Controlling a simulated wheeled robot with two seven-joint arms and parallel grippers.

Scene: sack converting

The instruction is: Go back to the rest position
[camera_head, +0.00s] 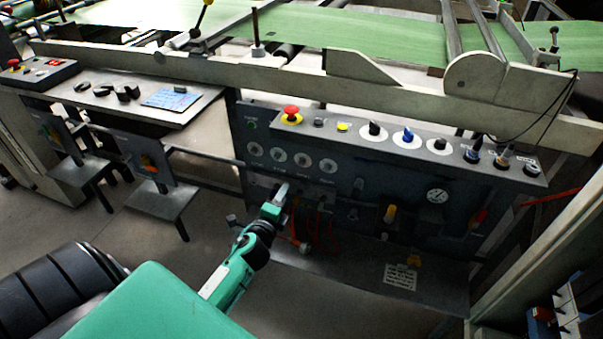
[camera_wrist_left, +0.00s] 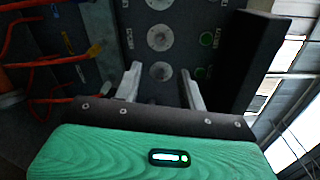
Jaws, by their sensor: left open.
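My left gripper (camera_head: 281,193) reaches in from the lower left in the head view, in front of the dark control panel (camera_head: 340,180). In the left wrist view its two pale fingers (camera_wrist_left: 163,88) stand apart with nothing between them. The panel's round white dials (camera_wrist_left: 160,38) show beyond and between the fingers. I cannot tell how far the fingertips are from the panel face. My right gripper is not in view.
A red mushroom button (camera_head: 291,112) and several knobs (camera_head: 407,137) line the panel's top ledge. Red hoses (camera_head: 327,235) hang beside my gripper. Green sheet material (camera_head: 350,30) runs across the back. Open floor (camera_head: 130,235) lies left.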

